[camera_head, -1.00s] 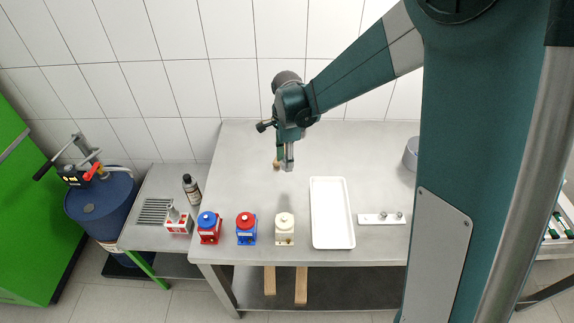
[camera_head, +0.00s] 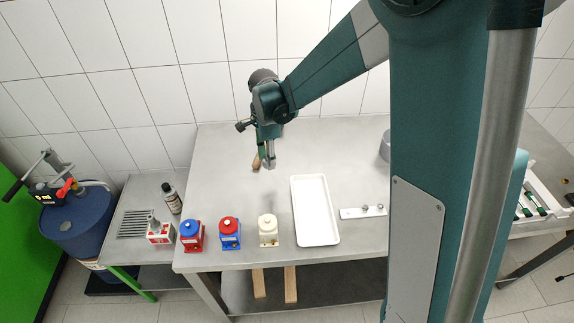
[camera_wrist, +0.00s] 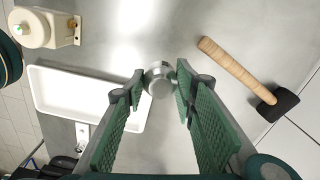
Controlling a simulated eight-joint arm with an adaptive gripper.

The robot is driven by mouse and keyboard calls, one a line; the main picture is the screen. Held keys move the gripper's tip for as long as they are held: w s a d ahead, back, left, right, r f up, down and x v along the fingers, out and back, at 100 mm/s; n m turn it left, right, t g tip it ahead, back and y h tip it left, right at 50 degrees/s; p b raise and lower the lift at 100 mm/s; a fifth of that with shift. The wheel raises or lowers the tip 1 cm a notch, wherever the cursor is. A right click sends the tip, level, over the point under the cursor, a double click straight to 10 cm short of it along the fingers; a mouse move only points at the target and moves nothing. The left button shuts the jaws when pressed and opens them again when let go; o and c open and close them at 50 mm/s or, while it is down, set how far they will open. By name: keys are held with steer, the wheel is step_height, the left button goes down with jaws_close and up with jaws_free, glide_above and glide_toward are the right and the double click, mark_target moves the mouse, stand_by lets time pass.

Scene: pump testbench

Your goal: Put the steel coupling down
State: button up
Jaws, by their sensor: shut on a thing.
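The steel coupling (camera_wrist: 159,80) is a short shiny cylinder between my fingertips in the wrist view. My gripper (camera_wrist: 160,86) is shut on it, with the green ribbed finger pads on both sides. In the head view my gripper (camera_head: 268,164) points down over the steel table (camera_head: 330,150), behind the cream pump. The coupling is too small to make out there. I cannot tell how high it is above the table.
A wooden-handled mallet (camera_wrist: 238,68) lies close to my gripper. A white tray (camera_wrist: 60,85) and a cream pump (camera_wrist: 35,28) are on the other side. Blue (camera_head: 230,233) and red (camera_head: 192,235) pumps stand along the front edge. A fitting plate (camera_head: 363,211) lies right of the tray.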

glide_above(296, 167)
steer(key=shift+r, duration=0.15)
stand_by(0.4)
steer(key=shift+f+p, duration=0.3)
steer(key=shift+f, duration=2.85)
steer(key=shift+f, duration=0.1)
steer(key=shift+f, duration=1.75)
steer(key=shift+f, duration=0.2)
steer(key=o, duration=1.1)
steer(key=shift+r, duration=0.25)
